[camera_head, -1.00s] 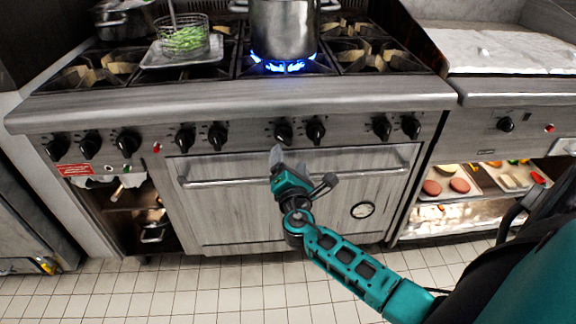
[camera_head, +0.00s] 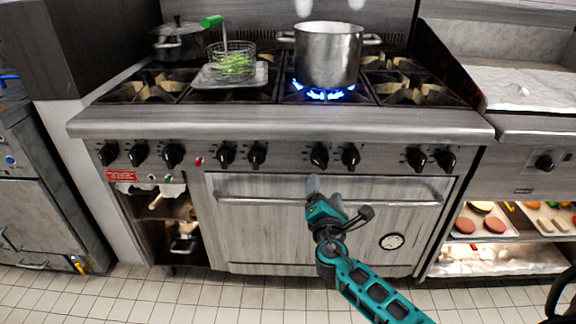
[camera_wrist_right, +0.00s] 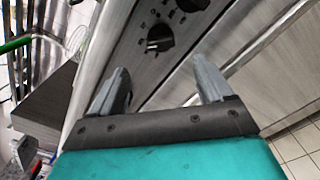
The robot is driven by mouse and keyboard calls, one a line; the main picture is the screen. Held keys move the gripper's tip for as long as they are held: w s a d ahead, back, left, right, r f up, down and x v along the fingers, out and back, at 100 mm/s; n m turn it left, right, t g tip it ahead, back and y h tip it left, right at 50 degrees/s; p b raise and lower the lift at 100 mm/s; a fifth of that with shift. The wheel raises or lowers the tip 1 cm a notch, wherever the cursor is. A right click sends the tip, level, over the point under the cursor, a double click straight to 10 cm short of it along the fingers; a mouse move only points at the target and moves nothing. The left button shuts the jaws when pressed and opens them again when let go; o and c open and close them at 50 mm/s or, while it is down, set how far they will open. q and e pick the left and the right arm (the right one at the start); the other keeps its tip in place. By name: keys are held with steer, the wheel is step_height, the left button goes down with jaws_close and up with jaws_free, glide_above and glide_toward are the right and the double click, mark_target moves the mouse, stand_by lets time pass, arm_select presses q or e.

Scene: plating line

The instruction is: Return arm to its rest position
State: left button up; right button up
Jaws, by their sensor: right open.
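My right arm (camera_head: 372,290) is teal and reaches up from the bottom right in the head view. Its gripper (camera_head: 313,185) is in front of the oven door, near the door handle (camera_head: 260,200). In the right wrist view the two grey fingers of the right gripper (camera_wrist_right: 160,90) stand apart with nothing between them. A stove knob (camera_wrist_right: 158,38) shows beyond the fingers there. I cannot tell whether the gripper touches the oven front. My left gripper is not in view.
A steel pot (camera_head: 328,58) stands over a lit blue burner. A wire basket of green beans (camera_head: 235,66) sits on a tray (camera_head: 205,82) to its left. Shelves with food trays (camera_head: 470,232) are at the right. The tiled floor (camera_head: 180,298) in front is clear.

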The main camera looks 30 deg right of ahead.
steer(key=s+a+f+m+g+y+p, duration=0.3)
steer(key=s+a+f+m+y+p, duration=0.15)
steer(key=s+a+f+m, duration=0.45)
arm_select(q)
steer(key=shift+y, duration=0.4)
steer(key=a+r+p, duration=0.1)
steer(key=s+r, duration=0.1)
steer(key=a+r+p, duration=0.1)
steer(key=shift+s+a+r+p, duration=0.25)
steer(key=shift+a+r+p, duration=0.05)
steer(key=shift+p, duration=0.05)
arm_select(e)
steer(key=s+a+r+m+g+y, duration=0.1)
steer(key=s+a+r+m+y, duration=0.2)
steer(key=s+a+m+y, duration=0.3)
steer(key=s+a+m, duration=0.3)
steer(key=s, duration=0.3)
steer(key=shift+a+r+g+y, duration=0.25)
steer(key=shift+a+g+y, duration=0.05)
steer(key=shift+g+y, duration=0.1)
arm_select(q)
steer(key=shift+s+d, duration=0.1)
